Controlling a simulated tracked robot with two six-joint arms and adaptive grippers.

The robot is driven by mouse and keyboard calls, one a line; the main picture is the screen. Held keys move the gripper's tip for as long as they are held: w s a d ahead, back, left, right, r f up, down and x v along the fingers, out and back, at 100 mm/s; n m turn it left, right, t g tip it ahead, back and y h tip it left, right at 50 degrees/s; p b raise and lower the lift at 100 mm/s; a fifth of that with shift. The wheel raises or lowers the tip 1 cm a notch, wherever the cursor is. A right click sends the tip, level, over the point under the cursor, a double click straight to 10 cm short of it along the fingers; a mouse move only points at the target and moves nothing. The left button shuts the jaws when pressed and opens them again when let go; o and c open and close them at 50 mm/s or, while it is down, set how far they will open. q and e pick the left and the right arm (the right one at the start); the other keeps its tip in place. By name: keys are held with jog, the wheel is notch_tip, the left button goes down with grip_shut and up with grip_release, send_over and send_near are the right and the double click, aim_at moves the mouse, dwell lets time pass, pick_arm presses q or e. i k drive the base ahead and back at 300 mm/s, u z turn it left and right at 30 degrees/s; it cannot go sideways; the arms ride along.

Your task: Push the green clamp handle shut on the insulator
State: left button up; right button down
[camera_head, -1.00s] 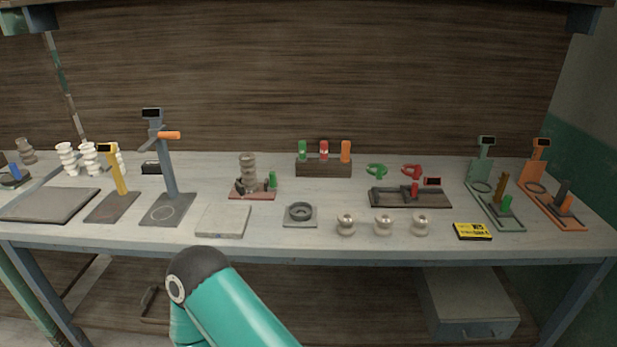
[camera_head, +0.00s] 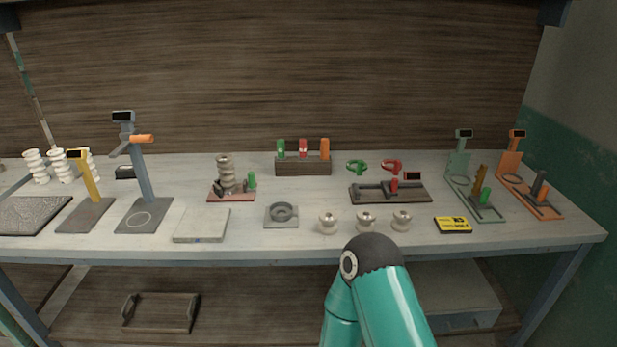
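A grey-brown ribbed insulator (camera_head: 225,169) stands upright on a small reddish base (camera_head: 229,198), left of the middle of the bench. A green clamp handle (camera_head: 252,181) stands upright at the right end of that base. A dark clamp part sits low at the insulator's left; whether it touches is too small to tell. Neither gripper is in view; only a teal link of mine with a dark cap shows at the bottom, right of centre.
Several pale knobs (camera_head: 365,221) line the front edge near a grey ring block (camera_head: 281,214) and a yellow box (camera_head: 452,225). A tall grey stand (camera_head: 139,180) is left of the insulator. A wooden rack (camera_head: 303,166) is behind. Bare bench top (camera_head: 310,191) lies right of the clamp.

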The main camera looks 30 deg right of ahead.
aim_at(252, 187)
jog(key=z, duration=0.15)
jog(key=i, duration=1)
jog(key=u, duration=0.05)
